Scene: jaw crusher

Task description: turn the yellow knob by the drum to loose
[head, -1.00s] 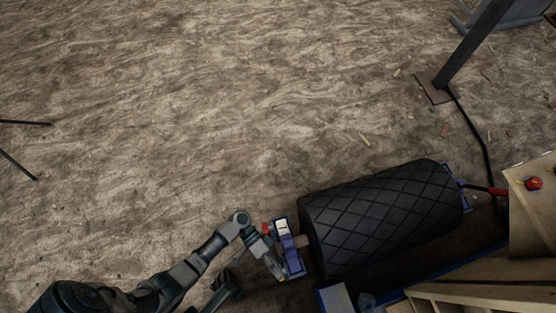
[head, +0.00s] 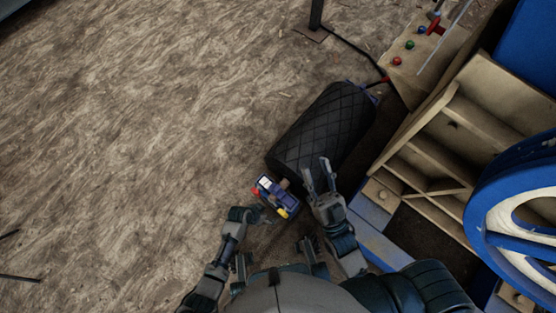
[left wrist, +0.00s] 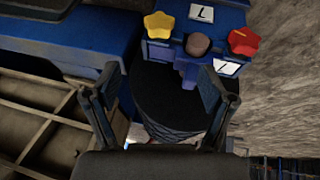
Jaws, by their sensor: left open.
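The yellow knob (head: 283,213) sits on a blue bracket (head: 272,194) at the near end of the black drum (head: 325,125). In the left wrist view the yellow star-shaped knob (left wrist: 159,25) is at the top, with a red star-shaped knob (left wrist: 243,41) to its right and a brown round end (left wrist: 198,44) between them. My left gripper (head: 262,214) is just left of the yellow knob. In its wrist view my left gripper (left wrist: 160,92) is open and empty, with the knobs beyond its fingertips. My right gripper (head: 317,168) is over the drum's near end, its fingers apart and empty.
White cards, one marked L (left wrist: 201,12), are by the knobs. Right of the drum are a blue frame, wooden compartments (head: 470,125), a panel with coloured buttons (head: 410,60) and a large blue wheel (head: 480,235). Open dirt ground (head: 150,120) lies left.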

